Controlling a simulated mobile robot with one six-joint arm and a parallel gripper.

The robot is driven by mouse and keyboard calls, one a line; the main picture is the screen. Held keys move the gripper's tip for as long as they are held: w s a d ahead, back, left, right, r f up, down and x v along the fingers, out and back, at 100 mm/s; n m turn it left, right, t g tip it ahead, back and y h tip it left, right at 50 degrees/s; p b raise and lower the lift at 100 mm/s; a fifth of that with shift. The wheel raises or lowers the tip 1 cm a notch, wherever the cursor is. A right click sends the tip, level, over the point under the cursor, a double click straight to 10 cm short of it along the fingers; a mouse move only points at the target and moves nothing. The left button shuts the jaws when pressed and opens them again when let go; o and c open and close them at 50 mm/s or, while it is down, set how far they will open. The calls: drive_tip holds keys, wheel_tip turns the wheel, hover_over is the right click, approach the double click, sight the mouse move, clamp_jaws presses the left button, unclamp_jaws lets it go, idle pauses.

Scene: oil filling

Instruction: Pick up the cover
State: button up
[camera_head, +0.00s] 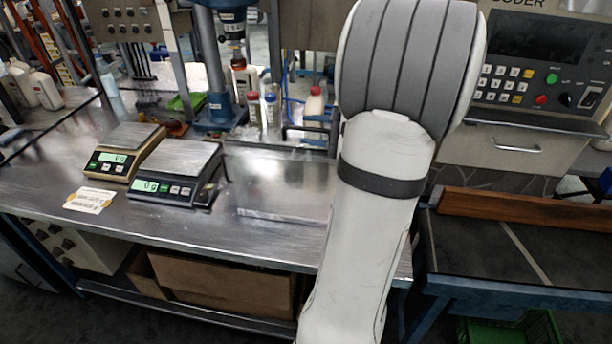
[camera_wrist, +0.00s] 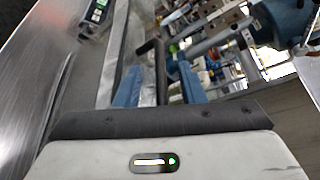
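The cover (camera_head: 278,180) looks like a clear, box-like piece standing on the metal bench in the head view, right of the scales. My arm hides its right side. A dark bar handle (camera_head: 308,131) shows at its upper back. In the wrist view, my gripper (camera_wrist: 160,85) has two blue fingers set apart. A dark bar, which looks like the cover's handle (camera_wrist: 159,58), runs between them. I see gaps beside the bar, and cannot tell how deep it sits.
Two digital scales (camera_head: 174,178) and a label card (camera_head: 90,200) are on the bench, left of the cover. Bottles (camera_head: 253,106) and a blue-based stand (camera_head: 219,116) are behind it. A control panel (camera_head: 545,75) and a lower dark conveyor-like surface (camera_head: 480,240) are at right.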

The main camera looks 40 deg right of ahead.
drive_tip(key=shift+c, duration=0.5)
clamp_jaws()
idle(0.9)
